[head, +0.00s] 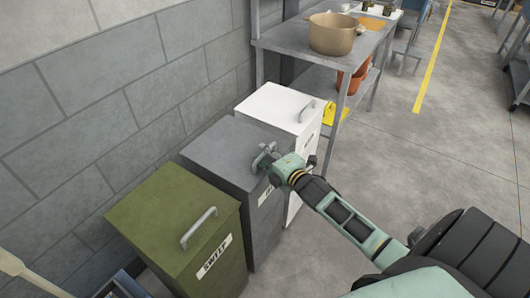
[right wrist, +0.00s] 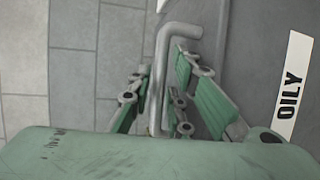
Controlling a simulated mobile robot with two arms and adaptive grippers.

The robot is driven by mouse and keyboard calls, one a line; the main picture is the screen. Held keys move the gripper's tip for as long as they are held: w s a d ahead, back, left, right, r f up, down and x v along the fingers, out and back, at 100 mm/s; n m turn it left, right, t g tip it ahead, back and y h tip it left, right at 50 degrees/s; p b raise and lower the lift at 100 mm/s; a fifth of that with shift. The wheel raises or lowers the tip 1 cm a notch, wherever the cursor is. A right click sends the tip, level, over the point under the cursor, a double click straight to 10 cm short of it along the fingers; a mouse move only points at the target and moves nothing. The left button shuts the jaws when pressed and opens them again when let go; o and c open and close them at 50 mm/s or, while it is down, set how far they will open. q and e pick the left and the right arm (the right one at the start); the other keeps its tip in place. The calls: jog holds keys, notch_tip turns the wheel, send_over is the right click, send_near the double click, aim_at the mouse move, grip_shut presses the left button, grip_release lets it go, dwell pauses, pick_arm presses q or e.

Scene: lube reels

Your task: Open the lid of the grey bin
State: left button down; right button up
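The grey bin (head: 225,152) stands between the green and white bins, its lid closed. Its handle (right wrist: 163,70) is a bent grey bar on the lid. My right gripper (head: 268,160) is at this handle in the head view. In the right wrist view the right gripper (right wrist: 162,85) has its fingers on both sides of the bar. A narrow strip shows between the bar and the right-hand fingers, so I cannot tell whether they grip it. The "OILY" label (right wrist: 291,88) shows at the right. My left gripper is not in view.
The green bin (head: 165,215) with a "SWEEP" label is at the left, and the white bin (head: 275,105) at the right. A block wall (head: 110,90) runs behind. A metal table (head: 290,37) bears a large pot (head: 332,38). The floor (head: 400,150) at right is mostly clear.

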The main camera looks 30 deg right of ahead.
jog(key=shift+w, duration=0.25)
grip_shut()
dwell(0.3)
